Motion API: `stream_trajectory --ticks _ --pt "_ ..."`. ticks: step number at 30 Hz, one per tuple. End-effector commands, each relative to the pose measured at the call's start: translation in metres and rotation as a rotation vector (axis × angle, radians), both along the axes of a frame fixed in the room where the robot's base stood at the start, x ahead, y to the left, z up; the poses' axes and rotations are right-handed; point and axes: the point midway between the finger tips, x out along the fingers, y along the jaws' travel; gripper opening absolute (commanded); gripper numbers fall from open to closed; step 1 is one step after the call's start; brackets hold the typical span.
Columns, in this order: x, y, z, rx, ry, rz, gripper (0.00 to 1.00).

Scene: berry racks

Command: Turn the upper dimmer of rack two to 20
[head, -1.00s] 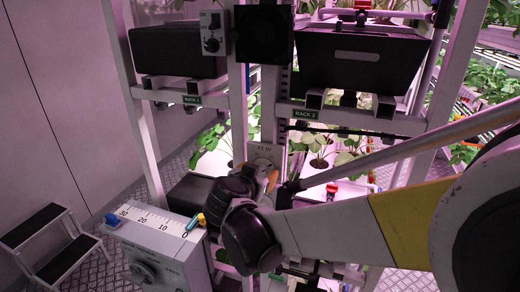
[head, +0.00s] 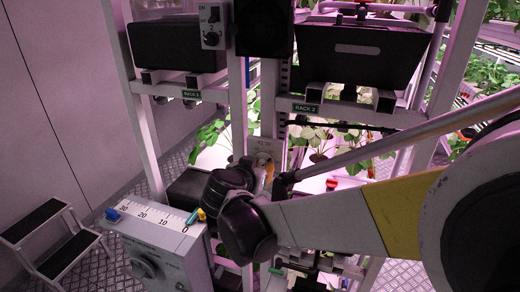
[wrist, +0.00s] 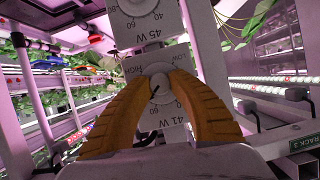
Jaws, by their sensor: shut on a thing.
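In the wrist view a round pale dimmer knob (wrist: 160,84) sits on a light plate with a printed scale. A dark pointer mark on it aims toward the lower left; the numbers are too small to read surely. My gripper (wrist: 161,82) has its two orange fingers closed around this knob, one on each side. A second dimmer (wrist: 138,6) shows at the top edge, partly cut off. In the head view my gripper (head: 267,170) is at the dimmer plate (head: 264,144) on the post beside the rack 2 sign (head: 307,108); the knob is hidden there by my wrist.
A grey box with a 0 to 30 scale (head: 155,215) stands at the lower left, close to my wrist. A black step stool (head: 45,225) is on the floor farther left. Black bins (head: 355,62) and plants fill the racks.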

Motion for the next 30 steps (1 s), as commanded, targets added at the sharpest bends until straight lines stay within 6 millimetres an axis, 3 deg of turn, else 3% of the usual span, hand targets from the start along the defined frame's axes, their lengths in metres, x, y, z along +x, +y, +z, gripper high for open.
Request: stream_trajectory --ticks 30 --pt "0.0009 0.0025 -0.0038 -0.858 0.312 -0.001 0.00"
